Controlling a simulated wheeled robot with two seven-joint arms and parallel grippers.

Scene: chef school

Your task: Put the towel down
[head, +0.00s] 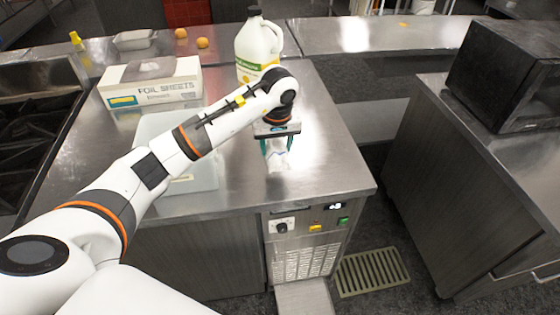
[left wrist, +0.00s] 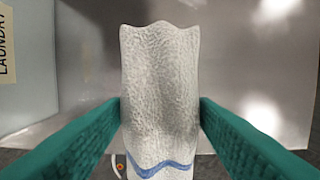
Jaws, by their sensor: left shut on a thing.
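The towel (left wrist: 160,85) is white and textured, with a blue wavy stripe near its lower end in the left wrist view. My left gripper (left wrist: 160,125) is shut on it, with one green finger on each side. In the head view the left gripper (head: 276,147) is over the steel counter (head: 325,165), and the towel (head: 278,160) shows between and below its fingers. I cannot tell whether the towel touches the counter. My right gripper is not in view.
A pale bin (head: 205,175) stands left of the towel, partly behind my arm; lettering on a bin (left wrist: 25,70) shows in the left wrist view. A foil sheets box (head: 150,85) and a large jug (head: 258,45) stand behind. The counter's right side is clear.

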